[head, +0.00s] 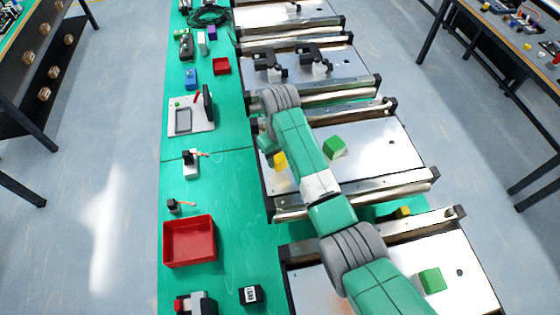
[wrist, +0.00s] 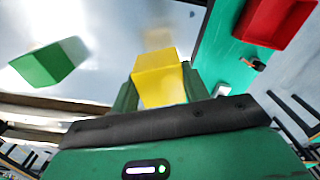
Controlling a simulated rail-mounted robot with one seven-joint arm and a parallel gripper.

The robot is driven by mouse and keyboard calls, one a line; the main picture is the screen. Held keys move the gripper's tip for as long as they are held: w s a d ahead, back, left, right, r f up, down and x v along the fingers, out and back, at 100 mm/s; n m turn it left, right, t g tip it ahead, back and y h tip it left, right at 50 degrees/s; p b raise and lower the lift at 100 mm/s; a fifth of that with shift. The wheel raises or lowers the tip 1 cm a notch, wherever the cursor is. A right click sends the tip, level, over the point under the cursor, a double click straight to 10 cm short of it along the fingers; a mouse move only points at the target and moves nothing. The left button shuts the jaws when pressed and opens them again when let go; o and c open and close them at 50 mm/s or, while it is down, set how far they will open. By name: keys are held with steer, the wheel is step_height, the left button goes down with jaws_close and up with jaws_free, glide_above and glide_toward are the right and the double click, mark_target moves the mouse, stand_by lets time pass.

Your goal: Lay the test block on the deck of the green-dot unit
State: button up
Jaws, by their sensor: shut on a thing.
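A yellow block (wrist: 160,78), which I take to be the test block, sits between the two green fingers of my gripper (wrist: 158,88) in the wrist view. My gripper is shut on it. In the head view the yellow block (head: 280,160) shows beside my arm, over the left part of a shiny conveyor deck (head: 385,150). The gripper's fingers are mostly hidden behind my arm there. A yellow reflection shows on the deck past the block in the wrist view. I cannot make out a green dot on any conveyor unit.
A green block (head: 334,147) is on the same deck, right of my arm; it also shows in the wrist view (wrist: 48,64). Another green block (head: 432,281) is on the nearer deck (head: 465,270). Metal rails (head: 375,192) border the decks. A red tray (head: 190,262) stands left.

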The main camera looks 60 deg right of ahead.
mark_target(279, 162)
steer(key=shift+w+f, duration=0.1)
steer(key=shift+f, duration=1.65)
steer(key=shift+f, duration=0.1)
steer(key=o, duration=1)
steer(key=shift+o, duration=0.2)
step_height(279, 162, up, 12)
steer(key=shift+r, duration=0.15)
